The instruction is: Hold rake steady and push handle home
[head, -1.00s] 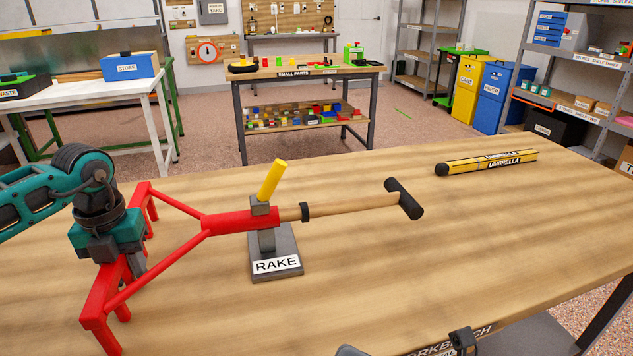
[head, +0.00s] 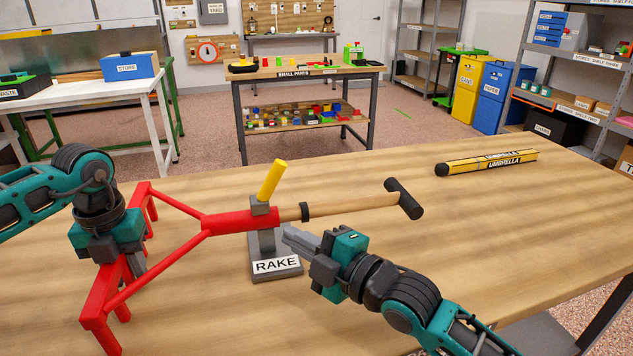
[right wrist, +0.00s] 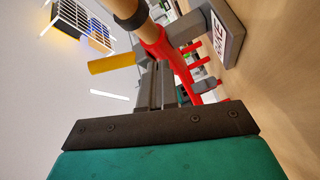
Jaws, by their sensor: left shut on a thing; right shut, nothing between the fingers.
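The red rake head (head: 112,292) lies on the workbench with its socket (head: 240,220) resting in a grey stand (head: 277,266) labelled RAKE. A yellow peg (head: 271,180) sticks up from the stand's clamp. The wooden handle (head: 352,205), with a dark collar and a black T-grip (head: 403,199), extends right from the socket; bare wood shows between socket and collar. My left gripper (head: 130,268) is shut on the red rake head. My right gripper (head: 288,236) is shut and empty, just in front of the stand and below the handle. The right wrist view shows the handle (right wrist: 130,12) and red socket (right wrist: 170,52) beyond its fingers.
A small-parts table (head: 305,72), shelves and bins stand well behind.

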